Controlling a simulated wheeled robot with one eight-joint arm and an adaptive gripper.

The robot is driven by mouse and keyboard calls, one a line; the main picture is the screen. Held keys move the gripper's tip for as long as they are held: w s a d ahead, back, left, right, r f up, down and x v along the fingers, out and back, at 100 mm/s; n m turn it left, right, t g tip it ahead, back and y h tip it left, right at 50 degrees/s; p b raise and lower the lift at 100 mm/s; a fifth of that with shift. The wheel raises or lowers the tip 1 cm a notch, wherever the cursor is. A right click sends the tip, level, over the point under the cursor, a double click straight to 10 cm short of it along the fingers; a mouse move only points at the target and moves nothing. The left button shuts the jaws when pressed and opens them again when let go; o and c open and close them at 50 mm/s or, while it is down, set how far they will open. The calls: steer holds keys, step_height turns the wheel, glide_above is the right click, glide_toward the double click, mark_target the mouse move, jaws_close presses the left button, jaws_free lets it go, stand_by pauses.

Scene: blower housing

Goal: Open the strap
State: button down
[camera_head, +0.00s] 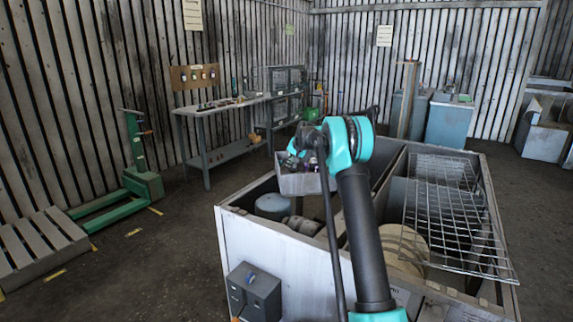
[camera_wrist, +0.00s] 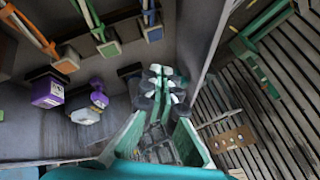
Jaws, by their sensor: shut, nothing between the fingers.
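I cannot make out a strap clearly in either view. My gripper (camera_wrist: 161,72) shows in the wrist view, shut and empty, its pale fingertips close together beside a grey wall. In the head view it is hidden behind the teal joint of my arm. Left of it in the wrist view, several narrow orange and green pieces with blocky ends, such as an orange one (camera_wrist: 66,61), lie in a grey space. A purple block (camera_wrist: 47,91) and a smaller purple piece (camera_wrist: 98,99) are there too. My gripper appears apart from them.
A large open crate (camera_head: 285,262) stands in front, with a small grey bin (camera_head: 300,185) at its far left side and a wire rack (camera_head: 455,225) over its right. A grey box (camera_head: 254,292) is on its front.

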steer(key=s+r, duration=0.5)
steer(key=r, duration=0.2)
steer(key=shift+s+r, duration=0.15)
steer(key=shift+r, duration=0.1)
steer(key=shift+d, duration=0.1)
steer(key=s+d+f+n+h, duration=0.1)
steer(key=s+d+f, duration=0.1)
steer(key=s, duration=0.8)
steer(key=s+d+f+g, duration=0.1)
steer(key=s+d, duration=0.1)
steer(key=s, duration=0.8)
steer(key=s+d+f+n+h, duration=0.1)
steer(key=s+d+f, duration=0.1)
steer(key=s, duration=0.8)
steer(key=s+d+f, duration=0.1)
steer(key=s+f, duration=0.3)
steer(key=s, duration=0.6)
steer(key=s+d+f+n+g, duration=0.1)
steer(key=s+f, duration=0.3)
steer(key=s, duration=0.6)
steer(key=s+d+f+n+h, duration=0.1)
steer(key=s+f, duration=0.3)
steer(key=s, duration=0.6)
steer(key=shift+s+d+f+g, duration=0.2)
steer(key=shift+d+f+g, duration=0.1)
steer(key=shift+f, duration=0.1)
